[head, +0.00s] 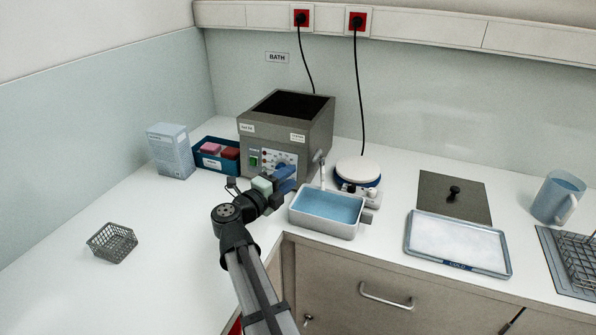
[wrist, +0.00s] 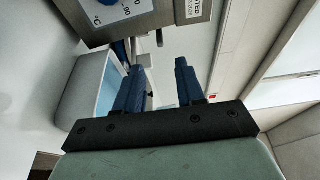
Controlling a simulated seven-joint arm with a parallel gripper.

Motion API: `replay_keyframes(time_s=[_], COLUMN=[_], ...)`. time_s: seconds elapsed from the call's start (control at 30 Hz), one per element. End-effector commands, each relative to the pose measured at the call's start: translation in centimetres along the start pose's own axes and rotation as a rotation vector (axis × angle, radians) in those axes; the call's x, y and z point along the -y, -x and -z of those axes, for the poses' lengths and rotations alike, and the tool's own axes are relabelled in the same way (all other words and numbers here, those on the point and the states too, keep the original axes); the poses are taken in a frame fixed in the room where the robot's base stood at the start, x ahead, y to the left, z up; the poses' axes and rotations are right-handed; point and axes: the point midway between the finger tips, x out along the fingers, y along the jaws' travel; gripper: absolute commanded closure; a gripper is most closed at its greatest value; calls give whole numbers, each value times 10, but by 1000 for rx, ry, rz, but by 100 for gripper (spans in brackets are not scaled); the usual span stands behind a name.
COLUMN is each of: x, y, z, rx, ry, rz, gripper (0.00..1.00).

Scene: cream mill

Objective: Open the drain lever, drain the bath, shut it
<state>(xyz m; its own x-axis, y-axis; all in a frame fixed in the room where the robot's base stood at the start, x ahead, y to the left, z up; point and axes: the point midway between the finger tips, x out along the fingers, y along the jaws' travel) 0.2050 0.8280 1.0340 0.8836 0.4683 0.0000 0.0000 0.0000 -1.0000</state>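The bath (head: 262,150) is a grey box with a dark open top, standing against the back wall under a BATH label. A pale lever-like part (head: 320,160) stands at its front right corner; I cannot tell its setting. A white tub (head: 322,228) of blue liquid sits in front of that corner. My gripper (head: 288,178), with blue fingers, is in front of the bath's control panel, left of the lever and behind the tub. In the wrist view the fingers (wrist: 160,66) are apart with nothing between them. A small dark part (wrist: 160,38) of the bath shows beyond them.
A round white-topped device (head: 358,170) stands right of the bath. A blue bin (head: 208,162) and a carton (head: 172,152) are to its left. A wire basket (head: 112,242) is at the left. A tray (head: 458,243), a mug (head: 558,198) and a rack (head: 580,262) are at the right.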

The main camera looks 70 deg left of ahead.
Motion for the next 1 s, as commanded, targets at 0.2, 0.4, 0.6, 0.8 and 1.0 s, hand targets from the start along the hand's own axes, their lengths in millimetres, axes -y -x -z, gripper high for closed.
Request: replay_keyframes(time_s=[0.2, 0.4, 0.6, 0.8, 1.0], x=[0, 0, 0, 0, 34], y=[20, 24, 24, 6, -60], z=[0, 0, 0, 14, 70], rx=[0, 0, 0, -28, -132], ry=[0, 0, 0, 0, -37], rz=[0, 0, 0, 0, 20], gripper=[62, 62, 60, 41, 21])
